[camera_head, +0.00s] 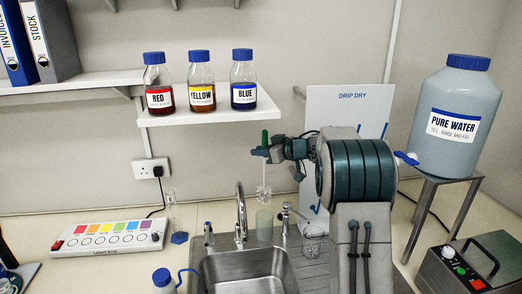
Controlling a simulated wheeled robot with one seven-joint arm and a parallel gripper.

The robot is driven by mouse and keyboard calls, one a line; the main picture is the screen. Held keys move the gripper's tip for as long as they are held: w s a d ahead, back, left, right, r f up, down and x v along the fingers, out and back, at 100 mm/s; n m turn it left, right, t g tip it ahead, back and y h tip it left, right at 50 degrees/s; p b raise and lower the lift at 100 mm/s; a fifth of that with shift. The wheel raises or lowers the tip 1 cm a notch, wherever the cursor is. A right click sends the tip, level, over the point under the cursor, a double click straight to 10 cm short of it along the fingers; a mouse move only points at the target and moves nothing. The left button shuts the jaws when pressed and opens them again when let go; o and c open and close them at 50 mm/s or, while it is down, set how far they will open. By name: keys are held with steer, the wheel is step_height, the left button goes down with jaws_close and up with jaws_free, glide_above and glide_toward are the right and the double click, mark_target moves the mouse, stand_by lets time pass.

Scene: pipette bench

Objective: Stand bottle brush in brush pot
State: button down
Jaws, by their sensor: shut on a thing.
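The bottle brush has a green handle (265,138) and pale bristles (263,190). It hangs upright, bristles down. My gripper (264,152) is shut on the brush just below the top of the green handle. A pale green, translucent cylinder (264,224), which looks like the brush pot, stands behind the sink near the tap. The bristles are right above its rim in the picture; I cannot tell whether the brush tip is inside the mouth or over it.
The steel sink (246,274) and tap (241,215) are left of my arm. A clear beaker (313,232) stands on the drainer under the drip-dry board (335,112). A shelf (209,113) with several bottles is up left. A water tank (455,105) stands right.

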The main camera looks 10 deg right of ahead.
step_height(320, 180, down, 11)
steer(key=b, duration=0.5)
steer(key=shift+b, duration=0.35)
stand_by(0.3)
steer(key=c, duration=1.3)
jaws_free()
steer(key=shift+o, duration=0.2)
steer(key=shift+s, duration=0.1)
steer(key=b+v, duration=0.2)
steer(key=v, duration=1.1)
steer(key=shift+s+d+r, duration=0.15)
steer(key=shift+s+d, duration=0.05)
steer(key=shift+s, duration=0.1)
